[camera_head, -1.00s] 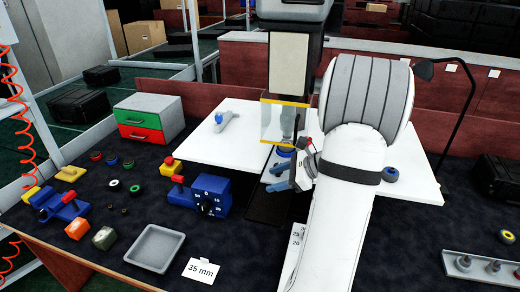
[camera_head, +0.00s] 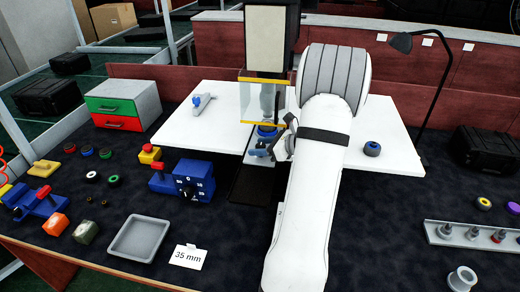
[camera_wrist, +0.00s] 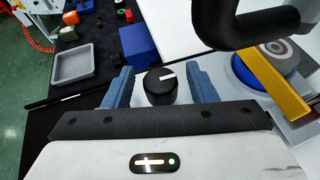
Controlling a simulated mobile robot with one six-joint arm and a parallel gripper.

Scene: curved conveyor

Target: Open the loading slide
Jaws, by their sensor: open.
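My gripper (camera_wrist: 160,85) is open, with its two blue fingers apart. In the wrist view a black round knob (camera_wrist: 162,90) with a white mark shows between the fingers, with a gap on each side. I cannot tell how far below the fingertips it is. In the head view my gripper (camera_head: 263,150) is just in front of the machine with the yellow-edged clear guard (camera_head: 247,102). A dark strip (camera_head: 246,186) runs forward from the machine's foot. My arm and gripper hide part of that area, so the slide's position is unclear.
A blue box with a dial (camera_head: 190,183) stands left of the strip. A grey tray (camera_head: 140,238) and a "35 mm" card (camera_head: 188,256) lie at the front. In the wrist view a thick black curved bar (camera_wrist: 245,25) and a yellow bar (camera_wrist: 275,85) are close at right.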

